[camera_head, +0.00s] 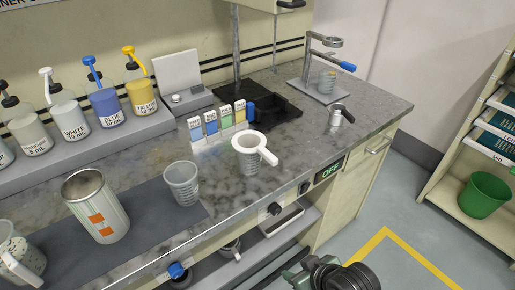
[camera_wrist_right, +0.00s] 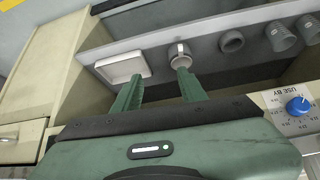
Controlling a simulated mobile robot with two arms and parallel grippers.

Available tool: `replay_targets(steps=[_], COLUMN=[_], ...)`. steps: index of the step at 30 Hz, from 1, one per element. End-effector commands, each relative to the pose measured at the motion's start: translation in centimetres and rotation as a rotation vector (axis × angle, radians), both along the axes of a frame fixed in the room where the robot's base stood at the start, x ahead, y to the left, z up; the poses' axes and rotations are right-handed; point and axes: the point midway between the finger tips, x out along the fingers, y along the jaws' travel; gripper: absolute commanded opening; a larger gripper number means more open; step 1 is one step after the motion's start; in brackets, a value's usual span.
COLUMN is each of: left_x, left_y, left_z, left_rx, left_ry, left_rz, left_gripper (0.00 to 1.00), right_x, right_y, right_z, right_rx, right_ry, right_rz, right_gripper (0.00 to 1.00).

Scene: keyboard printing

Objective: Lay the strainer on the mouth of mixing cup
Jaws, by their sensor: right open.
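I cannot tell from labels which is the mixing cup. My right gripper (camera_wrist_right: 160,76) is open and empty in the right wrist view, in front of the shelf below the counter. In the head view, part of it shows at the bottom edge, away from the strainer. My left gripper is not in view.
A striped metal canister (camera_head: 97,206) and a speckled white container (camera_head: 20,254) stand at the left. Pump bottles (camera_head: 104,97) line the back. Small colored cartridges (camera_head: 226,118) stand behind the strainer. A metal stand (camera_head: 325,84) is at the far right. A green bin (camera_head: 484,195) sits on the right shelf.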

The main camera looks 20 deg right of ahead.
Motion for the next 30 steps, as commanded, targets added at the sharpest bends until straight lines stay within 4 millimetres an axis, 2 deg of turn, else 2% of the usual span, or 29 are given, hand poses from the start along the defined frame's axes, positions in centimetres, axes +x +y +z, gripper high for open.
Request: replay_targets(steps=[1,3,9,12,16,18,21,30], left_x=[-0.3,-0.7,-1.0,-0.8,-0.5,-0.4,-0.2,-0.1], left_y=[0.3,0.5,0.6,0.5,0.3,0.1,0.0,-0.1], left_z=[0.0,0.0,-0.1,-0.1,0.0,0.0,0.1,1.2], left_rx=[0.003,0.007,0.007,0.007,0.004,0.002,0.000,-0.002], left_ry=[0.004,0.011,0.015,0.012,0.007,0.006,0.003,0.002], left_rz=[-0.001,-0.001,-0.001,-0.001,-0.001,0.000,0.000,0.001], left_gripper=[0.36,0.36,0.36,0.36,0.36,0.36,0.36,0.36], right_x=[2.1,4.6,10.6,13.0,14.9,15.4,16.1,19.2], right_y=[0.1,0.4,0.7,0.2,-0.6,-0.9,-1.0,0.5], right_z=[2.0,4.5,11.6,15.4,19.6,20.9,21.9,22.3], right_rx=[0.019,0.054,0.154,0.203,0.258,0.275,0.287,0.291], right_ry=[-0.092,-0.208,-0.527,-0.682,-0.842,-0.892,-0.925,-0.930], right_rz=[0.023,0.050,0.101,0.113,0.115,0.113,0.110,0.108], right_gripper=[0.42,0.42,0.42,0.42,0.42,0.42,0.42,0.42])
